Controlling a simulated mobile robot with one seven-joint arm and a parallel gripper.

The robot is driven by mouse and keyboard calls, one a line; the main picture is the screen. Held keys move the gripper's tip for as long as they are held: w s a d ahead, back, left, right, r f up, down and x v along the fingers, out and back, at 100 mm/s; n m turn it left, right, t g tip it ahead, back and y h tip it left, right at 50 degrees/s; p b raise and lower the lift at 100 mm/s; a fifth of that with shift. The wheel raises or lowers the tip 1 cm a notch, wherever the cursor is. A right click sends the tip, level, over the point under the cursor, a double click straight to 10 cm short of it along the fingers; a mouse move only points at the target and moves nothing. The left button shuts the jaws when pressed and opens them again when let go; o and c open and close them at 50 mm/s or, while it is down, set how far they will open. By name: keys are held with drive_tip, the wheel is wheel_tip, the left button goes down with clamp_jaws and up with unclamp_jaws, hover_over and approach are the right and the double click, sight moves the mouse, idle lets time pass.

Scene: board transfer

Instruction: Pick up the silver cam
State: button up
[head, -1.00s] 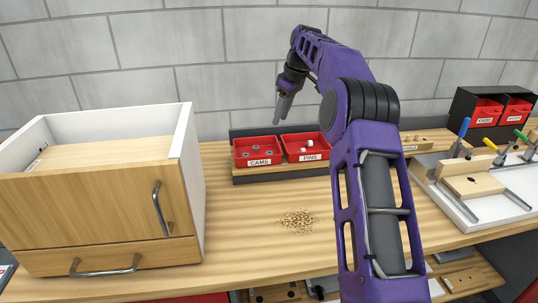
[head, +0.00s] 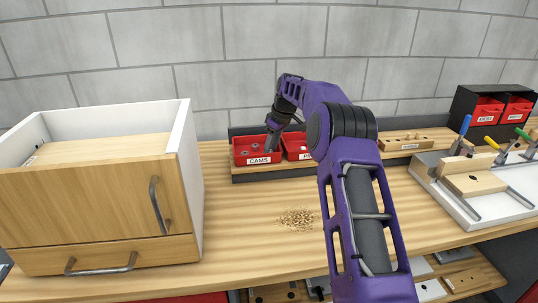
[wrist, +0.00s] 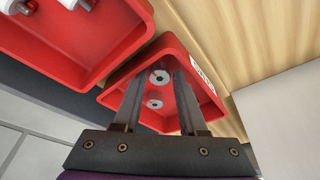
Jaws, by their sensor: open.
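Small silver cams, round with a dark centre, lie in the red bin labelled CAMS (head: 240,161). In the wrist view, one cam (wrist: 160,77) lies between my fingertips in the picture and a second cam (wrist: 154,103) shows between the fingers, nearer the gripper's base. The red bin's wall (wrist: 122,72) surrounds them. My gripper (head: 269,149) is open and empty, pointing down at the bin's right part. It also shows in the wrist view (wrist: 159,76). I cannot tell whether the fingertips touch the bin floor. My gripper hides part of the bin.
The red PINS bin (head: 290,153), with white pins in the wrist view, stands right beside the CAMS bin and is partly behind my arm. A wooden drawer cabinet (head: 90,205) stands left. A white tray with clamps (head: 470,211) is right.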

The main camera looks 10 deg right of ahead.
drive_tip(key=shift+f, duration=0.25)
drive_tip(key=shift+c, duration=0.2)
clamp_jaws()
drive_tip(key=shift+r, duration=0.1)
